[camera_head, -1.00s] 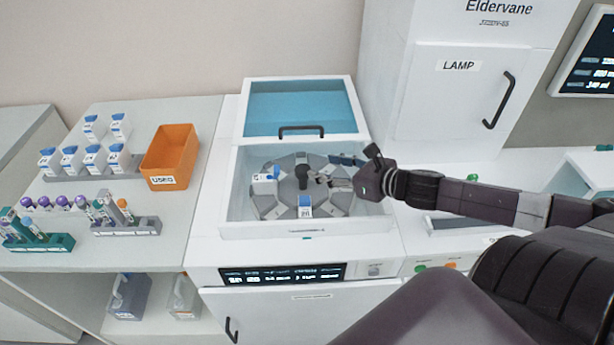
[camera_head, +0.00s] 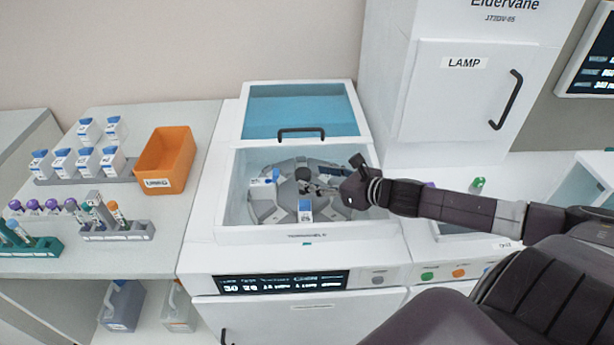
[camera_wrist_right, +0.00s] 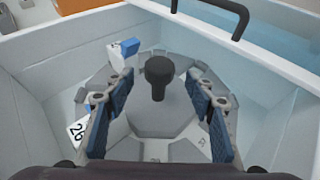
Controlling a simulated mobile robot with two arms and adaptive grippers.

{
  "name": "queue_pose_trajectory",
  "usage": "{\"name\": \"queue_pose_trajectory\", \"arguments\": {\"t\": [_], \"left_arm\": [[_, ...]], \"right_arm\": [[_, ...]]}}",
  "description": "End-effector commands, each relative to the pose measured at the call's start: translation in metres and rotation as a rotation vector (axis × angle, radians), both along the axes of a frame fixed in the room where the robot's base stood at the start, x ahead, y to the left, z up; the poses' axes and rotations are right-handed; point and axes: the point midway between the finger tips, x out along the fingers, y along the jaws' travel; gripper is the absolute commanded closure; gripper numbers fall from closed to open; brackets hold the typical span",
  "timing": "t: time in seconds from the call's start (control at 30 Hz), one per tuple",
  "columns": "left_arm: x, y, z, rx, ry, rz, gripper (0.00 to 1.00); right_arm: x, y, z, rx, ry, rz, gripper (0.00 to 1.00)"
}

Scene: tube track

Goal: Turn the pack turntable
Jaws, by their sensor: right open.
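The pack turntable (camera_head: 283,209) is a grey segmented disc inside an open white bin of the analyser. A dark round-topped knob (camera_head: 303,174) stands up at its centre; it also shows in the right wrist view (camera_wrist_right: 158,78). Two white packs with blue parts sit on the disc, one at the left (camera_head: 263,184) and one at the front (camera_head: 305,209). My right gripper (camera_head: 325,187) reaches into the bin from the right. In the right wrist view it is open (camera_wrist_right: 160,110), its blue-padded fingers on either side of the knob and apart from it. My left gripper is not in view.
The bin's lid (camera_head: 300,110) is raised behind, with a black handle (camera_head: 301,132). The bin's white walls (camera_head: 225,190) surround the turntable closely. An orange box (camera_head: 166,160), several bottles and tube racks (camera_head: 118,231) stand on the left bench. A lamp cabinet (camera_head: 460,100) stands behind right.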

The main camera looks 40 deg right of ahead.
Motion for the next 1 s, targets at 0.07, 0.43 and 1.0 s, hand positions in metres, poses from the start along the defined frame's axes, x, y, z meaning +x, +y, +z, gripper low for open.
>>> {"name": "queue_pose_trajectory", "arguments": {"t": [0.07,0.43,1.0], "left_arm": [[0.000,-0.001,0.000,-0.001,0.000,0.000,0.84],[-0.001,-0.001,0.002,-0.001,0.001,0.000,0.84],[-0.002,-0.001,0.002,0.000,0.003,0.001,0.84]], "right_arm": [[0.007,0.002,-0.001,-0.001,-0.003,0.001,0.50],[0.030,0.007,-0.011,0.000,-0.001,-0.001,0.50],[0.035,0.009,-0.014,-0.001,0.000,0.002,0.60]]}}
